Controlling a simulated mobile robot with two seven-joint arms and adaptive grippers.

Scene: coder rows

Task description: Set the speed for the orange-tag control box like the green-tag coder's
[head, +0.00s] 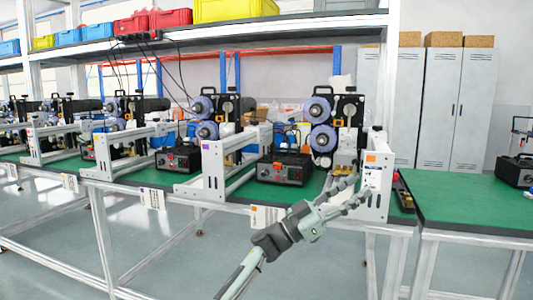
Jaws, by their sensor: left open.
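An orange tag (370,158) is on the white end plate of the nearest coder frame (376,188), and a card with an orange mark (264,216) hangs at the bench edge. The black control box (284,169) stands on the green bench top inside this frame; its small knobs are too small to read. My left gripper (358,189) is open and empty. Its fingers point up and right, in front of the end plate, right of the control box; I cannot tell if they touch. I cannot make out a green tag. My right gripper is not in view.
Another control box (178,158) stands left, near a card with a purple mark (152,198). More coders line the bench leftward. A shelf (260,34) with coloured crates runs above. A second green bench (462,203) is at right, mostly bare.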

